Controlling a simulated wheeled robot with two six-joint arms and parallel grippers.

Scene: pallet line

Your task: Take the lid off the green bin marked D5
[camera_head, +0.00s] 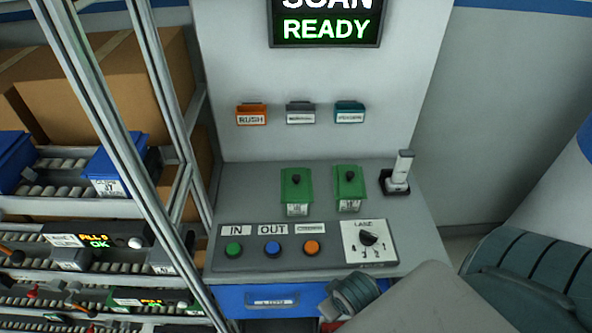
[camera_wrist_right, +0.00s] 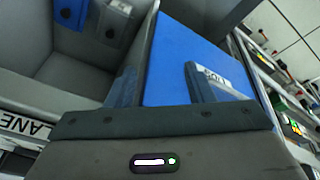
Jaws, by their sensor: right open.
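Two green bins with green lids and black knobs stand side by side on the grey bench in the head view, the left bin (camera_head: 297,191) and the right bin (camera_head: 348,187). Each has a small white label on its front, too small to read, so I cannot tell which is D5. Both lids look seated. My right gripper (camera_head: 329,309) is low at the bench front, near the blue drawer (camera_head: 240,299) and well below the bins. It is open and appears empty. In the right wrist view its dark body fills the bottom. My left gripper is not in view.
A panel (camera_head: 330,262) with green, blue and orange buttons and a lane dial lies in front of the bins. A scanner in a stand (camera_head: 397,175) is to their right. Three small holders, including an orange one (camera_head: 252,115), hang behind. Roller racks stand left.

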